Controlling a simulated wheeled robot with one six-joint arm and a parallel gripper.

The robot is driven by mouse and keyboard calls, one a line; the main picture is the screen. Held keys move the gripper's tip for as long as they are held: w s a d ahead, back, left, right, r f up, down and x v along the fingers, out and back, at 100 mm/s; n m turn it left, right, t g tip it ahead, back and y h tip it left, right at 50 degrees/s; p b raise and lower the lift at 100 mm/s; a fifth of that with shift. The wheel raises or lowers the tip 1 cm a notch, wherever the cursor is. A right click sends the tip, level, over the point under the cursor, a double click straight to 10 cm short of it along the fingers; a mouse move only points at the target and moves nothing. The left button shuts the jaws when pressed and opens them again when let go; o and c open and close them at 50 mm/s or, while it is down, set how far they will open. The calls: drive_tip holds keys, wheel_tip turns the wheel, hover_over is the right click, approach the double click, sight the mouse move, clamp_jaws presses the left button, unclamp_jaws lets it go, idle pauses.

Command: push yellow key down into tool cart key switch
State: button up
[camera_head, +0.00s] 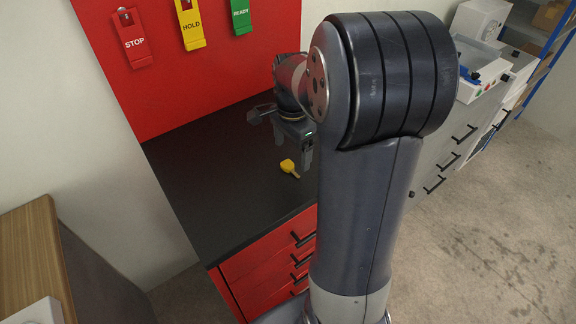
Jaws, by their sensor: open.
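The yellow key (288,166) lies on the black top of the red tool cart (215,205), toward its right side. My gripper (279,143) is over the cart top, just above and behind the key in the picture. Its jaws are open and empty, with one finger to the left and one near the key. It looks apart from the key. I cannot make out the key switch; my arm hides part of the cart top on the right.
A red back panel holds a red STOP tag (132,40), a yellow HOLD tag (190,24) and a green READY tag (240,16). A wooden-topped cabinet (30,255) stands at lower left. Grey drawers (440,165) stand at right. The cart top's left part is clear.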

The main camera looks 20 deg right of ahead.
sight(293, 167)
wheel_tip(293, 167, down, 5)
drive_tip(key=shift+d+f+p, duration=0.1)
drive_tip(key=shift+d+p, duration=0.05)
drive_tip(key=shift+p, duration=0.15)
drive_tip(key=shift+c, duration=0.6)
drive_tip(key=c, duration=0.9)
